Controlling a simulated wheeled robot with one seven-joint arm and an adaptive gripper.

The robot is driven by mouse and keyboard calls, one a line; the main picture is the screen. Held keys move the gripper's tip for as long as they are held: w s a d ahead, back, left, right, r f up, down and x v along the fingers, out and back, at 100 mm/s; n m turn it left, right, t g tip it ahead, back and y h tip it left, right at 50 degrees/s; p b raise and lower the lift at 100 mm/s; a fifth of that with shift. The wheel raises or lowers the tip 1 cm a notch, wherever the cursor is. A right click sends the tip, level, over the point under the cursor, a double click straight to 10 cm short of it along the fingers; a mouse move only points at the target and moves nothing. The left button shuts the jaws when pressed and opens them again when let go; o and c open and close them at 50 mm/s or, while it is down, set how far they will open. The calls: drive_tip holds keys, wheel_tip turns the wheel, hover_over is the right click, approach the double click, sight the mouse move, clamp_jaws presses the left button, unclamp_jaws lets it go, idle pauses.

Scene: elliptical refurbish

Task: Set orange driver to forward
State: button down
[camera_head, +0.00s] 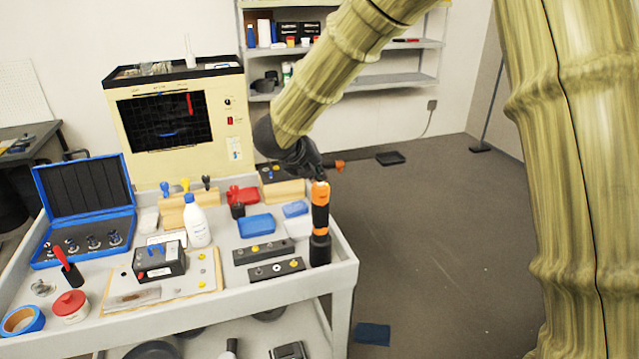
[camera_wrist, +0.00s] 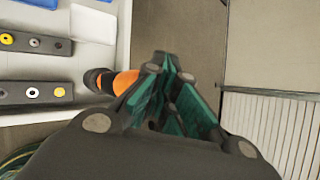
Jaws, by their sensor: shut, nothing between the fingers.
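The orange driver (camera_head: 320,212), orange and black, stands upright on a black base near the right edge of the cart top. In the wrist view the driver (camera_wrist: 125,81) shows just left of my fingers, partly hidden by them. My gripper (camera_head: 318,174) is at the driver's top end in the head view, shut with nothing between its fingers. In the wrist view my gripper (camera_wrist: 172,66) points past the cart's edge, close beside the driver. Whether a finger touches it I cannot tell. The driver's direction switch cannot be made out.
The white cart (camera_head: 345,268) holds two dark strips with knobs (camera_head: 276,269), blue trays (camera_head: 256,225), a white bottle (camera_head: 197,222) and a black box (camera_head: 160,262). A cream oven-like unit (camera_head: 178,130) stands behind. Open floor (camera_head: 430,250) lies to the right.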

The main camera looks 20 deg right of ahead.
sight(317, 183)
drive_tip(key=shift+f, duration=0.2)
drive_tip(key=shift+r, duration=0.1)
drive_tip(key=shift+r+p, duration=0.35)
drive_tip(key=shift+r, duration=0.25)
idle(0.3)
drive_tip(key=shift+r+p, duration=1.9)
drive_tip(key=shift+r, duration=1.1)
